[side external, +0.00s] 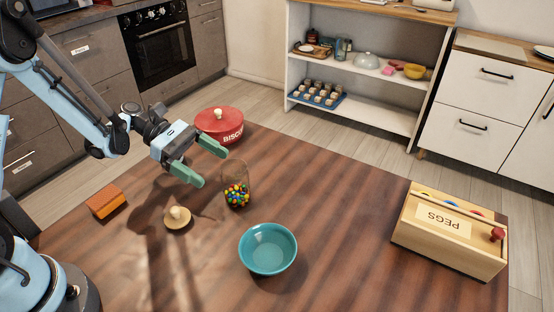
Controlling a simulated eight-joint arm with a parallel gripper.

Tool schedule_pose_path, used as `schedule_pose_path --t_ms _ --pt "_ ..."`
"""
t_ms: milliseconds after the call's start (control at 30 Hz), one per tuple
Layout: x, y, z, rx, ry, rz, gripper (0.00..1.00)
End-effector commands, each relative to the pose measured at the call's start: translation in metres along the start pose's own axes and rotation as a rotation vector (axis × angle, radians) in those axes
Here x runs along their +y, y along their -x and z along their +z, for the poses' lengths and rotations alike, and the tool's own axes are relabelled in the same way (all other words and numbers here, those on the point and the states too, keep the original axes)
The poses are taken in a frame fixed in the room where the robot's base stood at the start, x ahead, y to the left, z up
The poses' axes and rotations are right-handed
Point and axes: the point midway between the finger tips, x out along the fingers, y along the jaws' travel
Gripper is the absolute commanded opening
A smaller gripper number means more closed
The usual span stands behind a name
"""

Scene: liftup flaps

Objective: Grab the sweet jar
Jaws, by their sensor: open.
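The sweet jar (236,187) is a clear, upright glass jar with several coloured sweets in its lower part. It stands on the wooden table, and its top is uncovered. A round wooden lid with a knob (178,218) lies on the table to the left of the jar. My gripper (208,162) has green fingers spread apart with nothing between them. It is above the table, up and to the left of the jar, and appears apart from it.
A red biscuit tin (220,125) stands behind the jar. A teal bowl (268,249) is in front of it. An orange-brown block (106,202) lies at left, and a wooden pegs box (450,230) stands at right. The table between bowl and pegs box is clear.

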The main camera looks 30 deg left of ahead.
Motion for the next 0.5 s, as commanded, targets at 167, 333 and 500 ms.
schedule_pose_path --t_ms 167,333,500 --pt "0.0 -0.017 0.0 0.001 0.0 -0.001 0.92" --pt "-0.003 -0.03 0.0 0.001 -0.002 -0.002 0.92" --pt "-0.008 -0.056 0.0 0.001 -0.002 -0.002 0.92"
